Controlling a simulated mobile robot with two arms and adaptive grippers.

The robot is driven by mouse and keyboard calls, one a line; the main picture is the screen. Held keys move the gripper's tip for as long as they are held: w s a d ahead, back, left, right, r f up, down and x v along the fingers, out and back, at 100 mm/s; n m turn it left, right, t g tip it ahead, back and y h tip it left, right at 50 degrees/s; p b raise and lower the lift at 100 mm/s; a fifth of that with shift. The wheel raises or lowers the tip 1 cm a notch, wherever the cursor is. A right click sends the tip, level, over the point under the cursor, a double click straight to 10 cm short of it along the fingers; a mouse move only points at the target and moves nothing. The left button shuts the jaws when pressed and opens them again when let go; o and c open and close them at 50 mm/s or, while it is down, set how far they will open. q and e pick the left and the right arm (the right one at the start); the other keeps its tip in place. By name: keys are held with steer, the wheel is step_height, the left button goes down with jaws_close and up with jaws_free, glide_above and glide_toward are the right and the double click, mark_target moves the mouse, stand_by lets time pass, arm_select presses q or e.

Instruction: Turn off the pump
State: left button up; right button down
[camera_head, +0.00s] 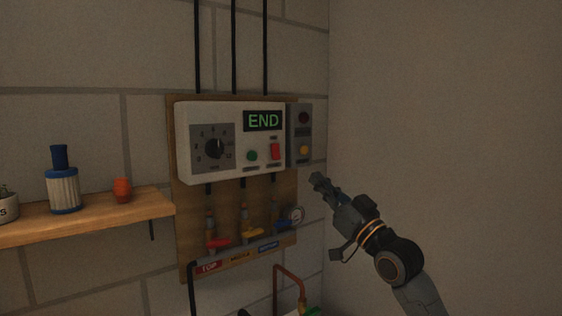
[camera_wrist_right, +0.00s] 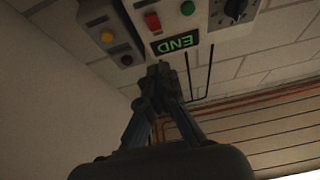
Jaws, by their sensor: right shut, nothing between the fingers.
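A white pump control box (camera_head: 230,163) hangs on a wooden board on the wall. Its display (camera_head: 262,121) reads END in green. It carries a black dial (camera_head: 214,148), a round green button (camera_head: 252,156) and a red rocker switch (camera_head: 275,151). In the right wrist view the red switch (camera_wrist_right: 153,22) and green button (camera_wrist_right: 187,8) show upside down beyond the fingers. My right gripper (camera_head: 316,178) is shut and empty, right of and a little below the box, apart from the switch in the head view. My left gripper is not in view.
A grey side panel (camera_head: 301,121) with a dark lamp and an amber lamp adjoins the box. Below are red, yellow and blue valve handles (camera_head: 252,233) and pipes. A wooden shelf (camera_head: 110,212) at left holds a blue-capped container (camera_head: 63,190) and a small orange pot (camera_head: 122,190).

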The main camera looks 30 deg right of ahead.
steer(key=p, duration=0.5)
glide_toward(275, 152)
step_height(275, 152, up, 5)
steer(key=w, duration=0.2)
steer(key=w+f+p, duration=0.1)
steer(key=w, duration=0.1)
steer(key=shift+w+a+f, duration=0.15)
steer(key=shift+w+f, duration=0.1)
steer(key=shift+f, duration=0.1)
steer(key=shift+w+f, duration=0.25)
steer(key=shift+w, duration=0.1)
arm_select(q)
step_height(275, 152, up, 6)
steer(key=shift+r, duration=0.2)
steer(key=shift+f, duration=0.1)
